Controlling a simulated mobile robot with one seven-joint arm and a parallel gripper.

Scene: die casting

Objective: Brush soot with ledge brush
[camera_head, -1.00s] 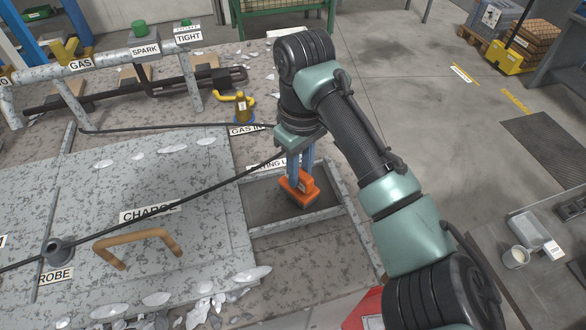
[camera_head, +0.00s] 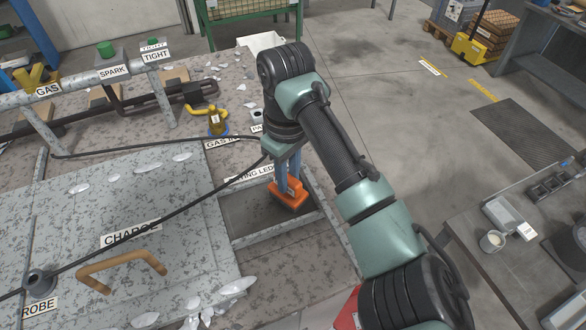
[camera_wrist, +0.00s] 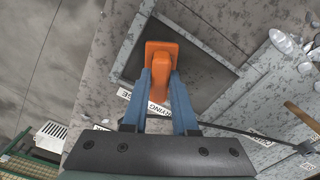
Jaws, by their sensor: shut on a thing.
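My gripper (camera_head: 288,172) is shut on the orange ledge brush (camera_head: 289,196), its blue fingers on either side of it. The brush is over the dark floor of a framed rectangular recess, the ledge (camera_head: 240,240), near the right side. In the wrist view the orange brush (camera_wrist: 158,72) lies between my fingers (camera_wrist: 160,95) over the same dark recess (camera_wrist: 205,78). The bristles are hidden, and I cannot tell whether they touch the floor. The floor looks uniformly dark; I cannot pick out separate soot on it.
A black cable (camera_head: 150,210) crosses the plate left of the ledge to near my gripper. The plate has a tan handle (camera_head: 122,265) and a "CHARGE" label (camera_head: 130,235). A yellow valve (camera_head: 215,118) and pipework stand behind. Pale flakes (camera_head: 235,287) lie in front. A side table (camera_head: 520,265) is right.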

